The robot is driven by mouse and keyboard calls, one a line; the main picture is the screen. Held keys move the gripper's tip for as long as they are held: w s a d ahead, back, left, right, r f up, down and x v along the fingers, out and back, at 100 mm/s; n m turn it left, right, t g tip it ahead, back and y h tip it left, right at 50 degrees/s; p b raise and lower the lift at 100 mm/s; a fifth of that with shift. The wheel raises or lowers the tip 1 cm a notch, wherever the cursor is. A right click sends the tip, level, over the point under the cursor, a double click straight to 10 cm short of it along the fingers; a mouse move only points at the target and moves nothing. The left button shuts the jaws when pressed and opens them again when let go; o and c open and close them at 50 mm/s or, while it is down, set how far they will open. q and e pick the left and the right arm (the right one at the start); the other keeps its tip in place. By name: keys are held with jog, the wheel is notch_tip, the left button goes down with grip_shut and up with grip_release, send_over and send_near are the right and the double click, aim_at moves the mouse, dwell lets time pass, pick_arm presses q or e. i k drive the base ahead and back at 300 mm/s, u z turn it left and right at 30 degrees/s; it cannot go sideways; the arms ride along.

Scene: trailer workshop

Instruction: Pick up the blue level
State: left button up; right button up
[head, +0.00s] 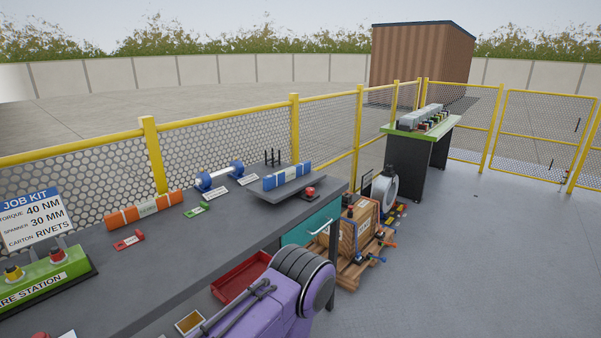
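The blue level (287,176) is a blue bar with white bands and a pale label. It stands on a grey plate (262,196) near the far right end of the dark workbench (160,262). An orange level (145,208) of similar shape lies further left on the bench. Neither of my grippers is in view. Only a purple arm part of mine with a dark rounded joint shows at the bottom, well in front of the blue level.
Black pegs (272,157) stand behind. A yellow-framed mesh fence (226,150) runs along the back. A wooden crate (358,226) stands beyond the bench end; open floor lies right.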

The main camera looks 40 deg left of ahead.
aim_at(269, 182)
jog(key=u, duration=0.65)
jog(key=i, duration=0.8)
jog(key=u, duration=0.85)
